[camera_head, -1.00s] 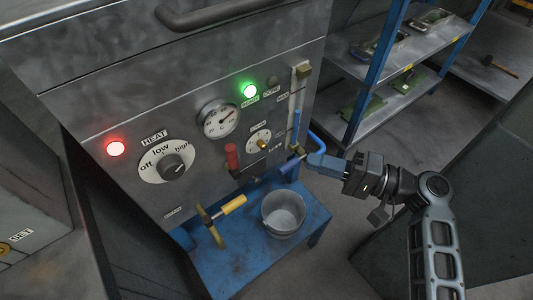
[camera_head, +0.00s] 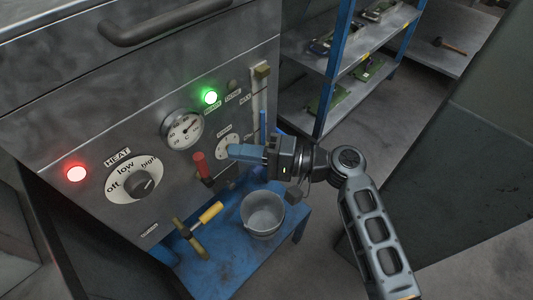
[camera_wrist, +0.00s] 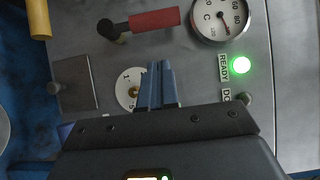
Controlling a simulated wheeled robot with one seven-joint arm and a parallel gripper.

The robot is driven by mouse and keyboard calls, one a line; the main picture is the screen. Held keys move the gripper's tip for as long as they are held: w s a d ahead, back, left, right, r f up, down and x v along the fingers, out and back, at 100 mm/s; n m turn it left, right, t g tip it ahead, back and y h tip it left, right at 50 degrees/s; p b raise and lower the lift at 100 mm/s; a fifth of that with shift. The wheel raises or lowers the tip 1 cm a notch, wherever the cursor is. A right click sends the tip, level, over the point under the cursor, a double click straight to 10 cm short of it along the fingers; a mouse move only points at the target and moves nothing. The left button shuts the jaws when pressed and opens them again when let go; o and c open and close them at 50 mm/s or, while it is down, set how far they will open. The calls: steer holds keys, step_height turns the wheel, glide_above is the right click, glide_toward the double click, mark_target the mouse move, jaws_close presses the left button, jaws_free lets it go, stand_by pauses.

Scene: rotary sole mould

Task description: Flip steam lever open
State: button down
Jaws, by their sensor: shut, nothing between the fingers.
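A red-handled lever (camera_head: 201,165) is on the front panel of the steel machine, right of the heat knob. In the wrist view its red grip (camera_wrist: 155,20) lies across the top, joined to a black arm on the left. A yellow-handled lever (camera_head: 209,213) sits lower on the panel. No steam label is readable, so I cannot tell from text which is the steam lever. My gripper (camera_head: 233,152) is shut and empty in front of the panel, just right of the red grip. In the wrist view its blue fingers (camera_wrist: 158,84) show below the red grip, apart from it.
A small numbered dial (camera_wrist: 128,90) is beside my fingers. A gauge (camera_head: 182,129) and lit green lamp (camera_head: 211,97) are above. A grey bucket (camera_head: 262,214) stands on a blue bench (camera_head: 222,275) below. Blue shelving (camera_head: 340,60) is at the back right.

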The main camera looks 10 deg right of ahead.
mark_target(206, 165)
steer(key=shift+s+a, duration=0.25)
steer(key=shift+a, duration=0.4)
steer(key=shift+s+a, duration=0.3)
steer(key=shift+a, duration=0.3)
steer(key=shift+s+a, duration=0.25)
steer(key=shift+a, duration=0.4)
steer(key=shift+s+a+r+n+h+p, duration=0.2)
steer(key=shift+a+n+h+p, duration=0.1)
steer(key=shift+n+p, duration=0.3)
steer(key=shift+s+a+r+n+g+h+p, duration=0.35)
steer(key=shift+a+n+h+p, duration=0.25)
steer(key=shift+n+p, duration=0.25)
steer(key=s+a+f+n+t+h+p, duration=0.2)
steer(key=s+a+n+h+p, duration=0.1)
steer(key=a+n+h+p, duration=0.2)
steer(key=shift+s+a+f+n+h+p, duration=0.25)
steer(key=shift+s+n+h+p, duration=0.15)
steer(key=shift+n+h+p, duration=0.65)
steer(key=shift+s, duration=0.1)
steer(key=shift+a, duration=0.1)
